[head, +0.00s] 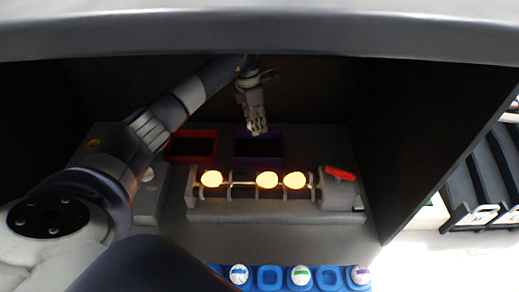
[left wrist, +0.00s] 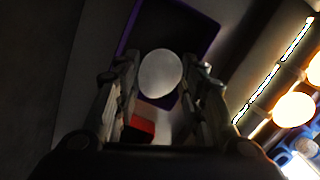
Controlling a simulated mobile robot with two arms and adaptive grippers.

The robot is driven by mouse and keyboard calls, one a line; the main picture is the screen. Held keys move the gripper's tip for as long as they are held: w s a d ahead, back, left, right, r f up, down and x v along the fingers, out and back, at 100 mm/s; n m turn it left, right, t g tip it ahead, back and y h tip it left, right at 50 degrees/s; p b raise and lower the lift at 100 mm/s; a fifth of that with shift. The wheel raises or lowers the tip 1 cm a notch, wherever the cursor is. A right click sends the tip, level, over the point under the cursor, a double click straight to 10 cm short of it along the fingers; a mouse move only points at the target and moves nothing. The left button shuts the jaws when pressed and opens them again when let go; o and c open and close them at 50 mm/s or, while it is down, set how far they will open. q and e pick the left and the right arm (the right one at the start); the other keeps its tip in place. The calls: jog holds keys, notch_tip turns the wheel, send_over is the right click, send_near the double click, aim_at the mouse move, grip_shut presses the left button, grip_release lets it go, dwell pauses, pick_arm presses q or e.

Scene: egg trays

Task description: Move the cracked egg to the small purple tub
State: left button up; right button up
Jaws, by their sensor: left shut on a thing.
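My left gripper (head: 257,131) reaches down over the small purple tub (head: 258,157) at the back of the bench. In the left wrist view, my left gripper (left wrist: 160,82) is shut on a pale egg (left wrist: 160,74), held between its two fingers. I cannot make out a crack on the egg's visible side. Behind the egg, the purple tub's rim (left wrist: 203,22) shows, with a dark inside. The egg is hidden or too small to tell in the head view. My right gripper is not in view.
A red tub (head: 190,161) stands left of the purple one. In front, a lamp rack holds three glowing eggs (head: 212,179), (head: 267,180), (head: 294,180), with a red switch (head: 340,174) at its right end. A blue tray (head: 270,279) with several eggs is at the front edge. Dark walls enclose the bench.

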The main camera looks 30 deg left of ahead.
aim_at(258, 151)
pick_arm(q)
jog(key=shift+f+b, duration=0.35)
jog(key=shift+f, duration=0.15)
jog(key=shift+f+b, duration=0.85)
jog(key=shift+f, duration=0.4)
jog(key=shift+f+b, duration=0.5)
jog(key=shift+f, duration=0.2)
jog(key=shift+f+b, duration=0.75)
jog(key=shift+f, duration=0.35)
jog(key=shift+f+b, duration=0.7)
jog(key=shift+f, duration=0.35)
dwell(0.7)
dwell(0.4)
jog(key=o, duration=0.7)
